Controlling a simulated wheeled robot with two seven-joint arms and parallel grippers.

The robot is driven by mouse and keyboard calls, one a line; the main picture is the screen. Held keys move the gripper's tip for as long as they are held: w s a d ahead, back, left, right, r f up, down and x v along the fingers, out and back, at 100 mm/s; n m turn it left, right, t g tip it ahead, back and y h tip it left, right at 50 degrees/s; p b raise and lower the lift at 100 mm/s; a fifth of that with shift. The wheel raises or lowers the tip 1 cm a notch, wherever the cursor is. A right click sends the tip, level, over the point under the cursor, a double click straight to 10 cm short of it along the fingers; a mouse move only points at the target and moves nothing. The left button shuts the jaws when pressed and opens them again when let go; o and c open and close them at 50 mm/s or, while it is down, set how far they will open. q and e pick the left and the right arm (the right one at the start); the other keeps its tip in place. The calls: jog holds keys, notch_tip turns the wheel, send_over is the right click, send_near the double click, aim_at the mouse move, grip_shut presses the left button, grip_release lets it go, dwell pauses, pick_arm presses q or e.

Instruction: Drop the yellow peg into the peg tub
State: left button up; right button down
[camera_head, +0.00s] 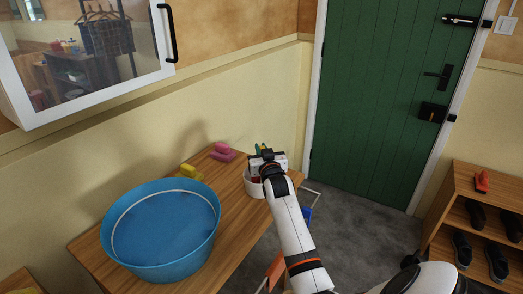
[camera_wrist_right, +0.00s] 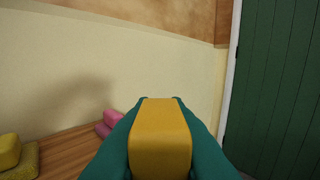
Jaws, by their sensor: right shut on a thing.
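My right gripper (camera_head: 262,149) reaches over the right end of the wooden table. In the right wrist view its teal fingers are shut on the yellow peg (camera_wrist_right: 160,140), a blocky yellow piece; its lower end is cut off by the frame. In the head view the peg is mostly hidden by the gripper. A small pale round tub (camera_head: 251,187), seemingly the peg tub, stands at the table's right end. My gripper and wrist hide much of it, and its contents cannot be told. The gripper appears over or just behind it. My left gripper is not in view.
A large blue basin (camera_head: 116,239) takes up the front of the table (camera_head: 240,216). Yellow blocks (camera_head: 188,172) and pink pieces (camera_head: 222,152) lie by the wall. A glass-fronted cabinet (camera_head: 85,105) hangs above. A shoe rack (camera_head: 480,187) stands at right.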

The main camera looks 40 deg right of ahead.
jog(key=c, duration=1.3)
grip_release()
jog(key=shift+c, duration=0.2)
jog(key=v, duration=1.2)
